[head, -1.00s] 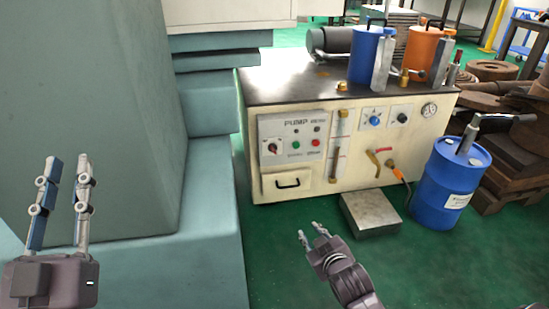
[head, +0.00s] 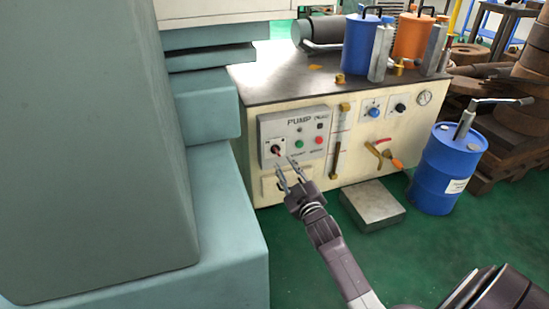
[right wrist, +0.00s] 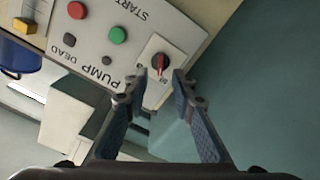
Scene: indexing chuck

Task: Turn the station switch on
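The station switch (head: 276,149) is a small rotary knob with a red mark on a white plate at the left of the grey PUMP panel (head: 312,122). It also shows in the right wrist view (right wrist: 159,63), just beyond my fingertips. My right gripper (head: 287,170) is open and empty, its fingers pointing at the switch from the front and below. In the right wrist view my right gripper (right wrist: 160,84) has a finger on each side of the knob's line; whether they touch it I cannot tell. My left gripper is out of the head view.
Green (head: 299,144) and red (head: 319,140) buttons sit right of the switch on the cream pump cabinet (head: 358,150). A large teal machine body (head: 90,130) stands close on the left. A metal block (head: 372,205) and a blue drum (head: 445,170) stand at the right.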

